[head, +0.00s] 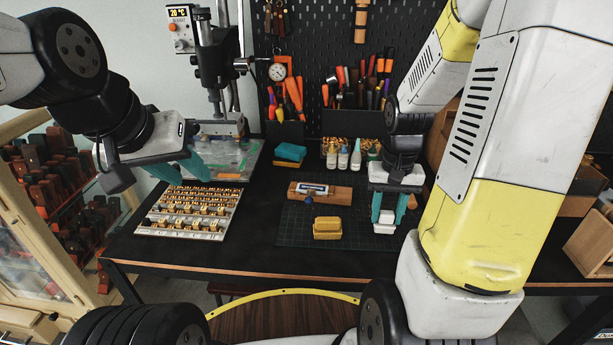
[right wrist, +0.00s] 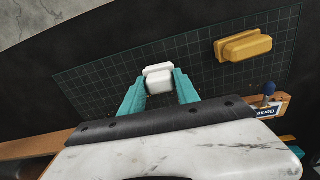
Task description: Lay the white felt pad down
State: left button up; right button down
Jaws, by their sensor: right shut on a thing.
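The white felt pad (head: 384,218) is a small white block with a stepped, two-layer look. It is between the teal fingers of my right gripper (head: 388,208), which is shut on it over the right part of the dark green cutting mat (head: 284,233). The pad also shows in the right wrist view (right wrist: 158,82), between the fingertips (right wrist: 160,92). I cannot tell whether its underside touches the mat. My left gripper (head: 182,168) is open and empty, above the back of the tray of brass type at the left.
A yellow two-layer block (head: 327,229) lies on the mat left of the pad. Behind it is a wooden block (head: 320,191) with a labelled plate. Several small bottles (head: 343,158) and a teal sponge (head: 290,153) stand further back. The type tray (head: 190,228) and press (head: 213,70) are at left.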

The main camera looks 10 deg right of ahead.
jog(key=shift+f, duration=0.95)
jog(key=c, duration=0.8)
grip_release()
notch_tip(320, 180, up, 8)
jog(key=shift+f, duration=0.1)
jog(key=s+a+r+n+t, duration=0.1)
jog(key=s+a+r+t, duration=0.1)
jog(key=a+r, duration=0.1)
jog(key=s+a+r+n+t+y, duration=0.1)
jog(key=s+a+r+t, duration=0.1)
jog(key=r, duration=0.4)
jog(key=s+a+r+n+t+y, duration=0.1)
jog(key=s+a+r+t, duration=0.1)
jog(key=s+a+r, duration=0.1)
jog(key=shift+s+a+r, duration=0.15)
jog(key=shift+a+r, duration=0.25)
jog(key=shift+a, duration=0.25)
jog(key=shift+s+a+r, duration=0.1)
jog(key=shift+a+r, duration=0.25)
jog(key=shift+a, duration=0.3)
